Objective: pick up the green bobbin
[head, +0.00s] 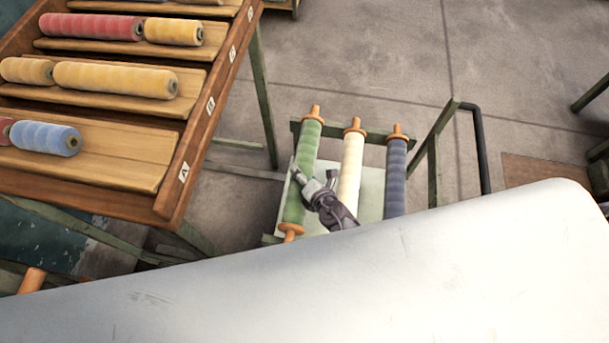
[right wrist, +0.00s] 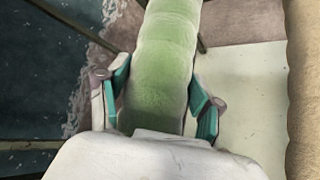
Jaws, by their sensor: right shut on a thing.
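The green bobbin (head: 306,150) lies lengthwise on the small stand, with orange ends, leftmost of three bobbins. My right gripper (head: 306,183) is at the lower half of it and shut on it. In the right wrist view the green bobbin (right wrist: 163,65) runs between the two teal-padded fingers of the right gripper (right wrist: 160,100), one on each side. Whether the bobbin is clear of its supports cannot be told. My left gripper is not in view.
A cream bobbin (head: 351,165) and a dark blue bobbin (head: 396,180) lie close to the right on the stand (head: 372,188). A slanted wooden rack (head: 180,180) with red, yellow and blue spools stands at left. A green-and-black frame (head: 433,165) stands at right.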

